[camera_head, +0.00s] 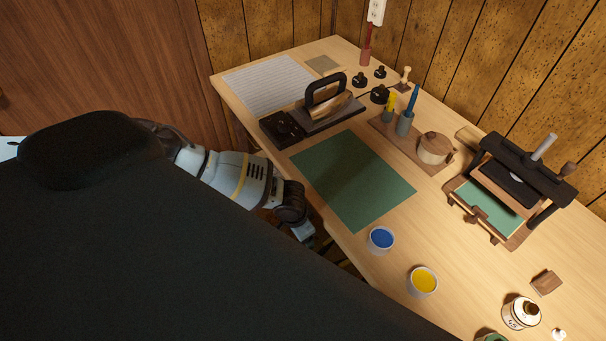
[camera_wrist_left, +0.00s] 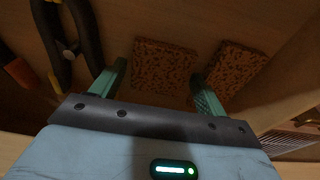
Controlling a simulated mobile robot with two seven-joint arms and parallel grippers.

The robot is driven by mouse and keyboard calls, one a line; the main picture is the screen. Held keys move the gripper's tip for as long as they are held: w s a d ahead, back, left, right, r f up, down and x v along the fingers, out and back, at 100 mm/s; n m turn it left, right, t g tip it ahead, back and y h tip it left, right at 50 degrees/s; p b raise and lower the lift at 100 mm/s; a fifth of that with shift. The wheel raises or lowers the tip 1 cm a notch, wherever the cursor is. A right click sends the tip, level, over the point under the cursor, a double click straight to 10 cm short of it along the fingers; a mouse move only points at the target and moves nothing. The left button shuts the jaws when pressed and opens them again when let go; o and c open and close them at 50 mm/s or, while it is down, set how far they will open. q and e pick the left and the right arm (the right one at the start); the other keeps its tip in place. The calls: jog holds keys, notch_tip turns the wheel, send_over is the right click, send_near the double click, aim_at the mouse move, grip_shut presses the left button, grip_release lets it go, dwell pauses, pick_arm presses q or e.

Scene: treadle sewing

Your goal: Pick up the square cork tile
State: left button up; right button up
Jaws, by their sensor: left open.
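In the left wrist view, two brown speckled cork pieces lie on a wooden surface. One cork tile (camera_wrist_left: 162,66), roughly square, lies ahead between the fingers of my left gripper (camera_wrist_left: 160,74). The other cork piece (camera_wrist_left: 238,66) lies turned at the right, its lower left partly behind the right finger. My left gripper is open with nothing between its fingers; the gap to the cork is hard to judge. In the head view, my left gripper (camera_head: 308,237) is low beside the workbench's front edge, and no cork tile is clearly seen. My right gripper is not in view.
A black-handled tool (camera_wrist_left: 72,40) lies left of the left finger, with an orange item (camera_wrist_left: 20,72) beside it. A wooden wall (camera_wrist_left: 295,65) slopes at the right. Above, the workbench (camera_head: 345,240) holds a green mat (camera_head: 350,180) and a blue paint cup (camera_head: 381,240).

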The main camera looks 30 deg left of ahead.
pick_arm(q)
jog(key=shift+f, duration=0.1)
jog(key=c, duration=0.7)
jog(key=shift+c, duration=0.2)
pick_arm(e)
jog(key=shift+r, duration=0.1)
pick_arm(q)
jog(key=shift+w+r, duration=0.1)
jog(key=shift+r, duration=0.6)
notch_tip(320, 180, up, 17)
jog(key=p, duration=0.2)
jog(key=shift+f+p, duration=0.15)
jog(key=shift+p, duration=0.2)
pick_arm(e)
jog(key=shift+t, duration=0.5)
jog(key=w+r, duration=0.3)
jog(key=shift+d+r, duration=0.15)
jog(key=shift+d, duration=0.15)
